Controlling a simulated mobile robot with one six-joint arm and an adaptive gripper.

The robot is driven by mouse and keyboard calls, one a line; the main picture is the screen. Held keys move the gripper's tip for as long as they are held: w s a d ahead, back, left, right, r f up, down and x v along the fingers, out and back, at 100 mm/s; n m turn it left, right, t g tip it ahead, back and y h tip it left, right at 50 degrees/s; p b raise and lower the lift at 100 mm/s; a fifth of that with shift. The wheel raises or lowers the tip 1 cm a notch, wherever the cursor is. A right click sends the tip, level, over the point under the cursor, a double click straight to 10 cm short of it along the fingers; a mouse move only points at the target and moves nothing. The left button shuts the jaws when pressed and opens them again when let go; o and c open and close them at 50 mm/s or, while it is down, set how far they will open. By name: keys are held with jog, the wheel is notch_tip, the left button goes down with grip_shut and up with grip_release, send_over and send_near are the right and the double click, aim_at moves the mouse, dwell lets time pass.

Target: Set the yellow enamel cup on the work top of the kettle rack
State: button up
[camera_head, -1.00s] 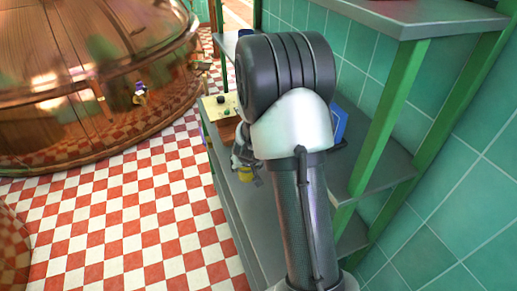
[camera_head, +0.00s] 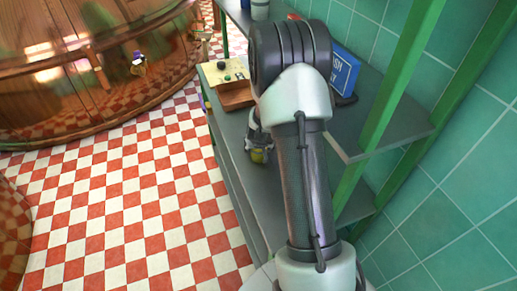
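I cannot tell whether the cup touches the work top. My arm hides part of the work top behind it.
A cream control panel with a black knob (camera_head: 222,70) and a brown open box (camera_head: 235,96) stand at the far end. A blue sign (camera_head: 344,72) stands right of my arm. Green posts (camera_head: 398,80) and a tiled wall close the right. Copper kettle (camera_head: 90,70) at left.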

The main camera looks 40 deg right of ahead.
jog(key=shift+r, duration=0.1)
jog(key=shift+f, duration=0.2)
jog(key=o, duration=1.1)
